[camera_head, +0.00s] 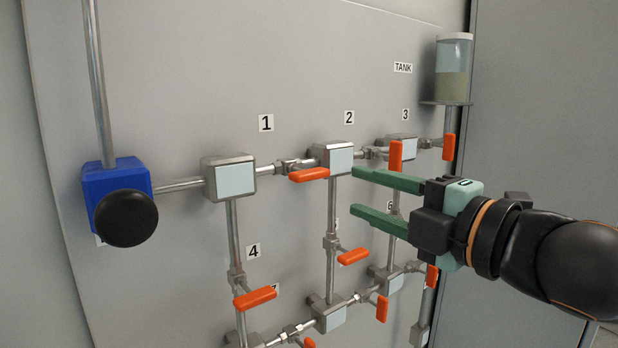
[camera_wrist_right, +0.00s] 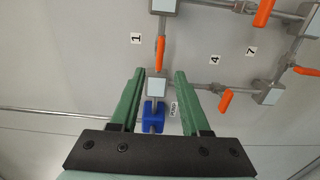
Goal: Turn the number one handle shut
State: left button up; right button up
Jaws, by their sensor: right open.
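The number one handle (camera_head: 309,174) is orange. It sits below the label 1 (camera_head: 266,123), on the pipe between two square-faced blocks, and lies roughly along that pipe. In the right wrist view the handle (camera_wrist_right: 161,48) also runs along its pipe, beside the label 1 (camera_wrist_right: 136,38). My right gripper (camera_head: 356,193) is open and empty, to the right of the handle in the head view and apart from it. In the right wrist view its fingertips (camera_wrist_right: 160,72) appear either side of the pipe line, just below the handle. My left gripper is not in view.
The number two handle (camera_head: 396,155) points down near my right gripper. The number four handle (camera_head: 255,297) and several other orange handles are lower on the panel. A blue unit with a black knob (camera_head: 127,218) is at left. The tank (camera_head: 454,65) is at upper right.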

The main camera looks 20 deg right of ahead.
aim_at(315, 176)
jog(key=x, duration=1.1)
jog(key=shift+w+a+p, duration=0.15)
jog(key=shift+w+p, duration=0.25)
jog(key=shift+c, duration=0.2)
grip_shut()
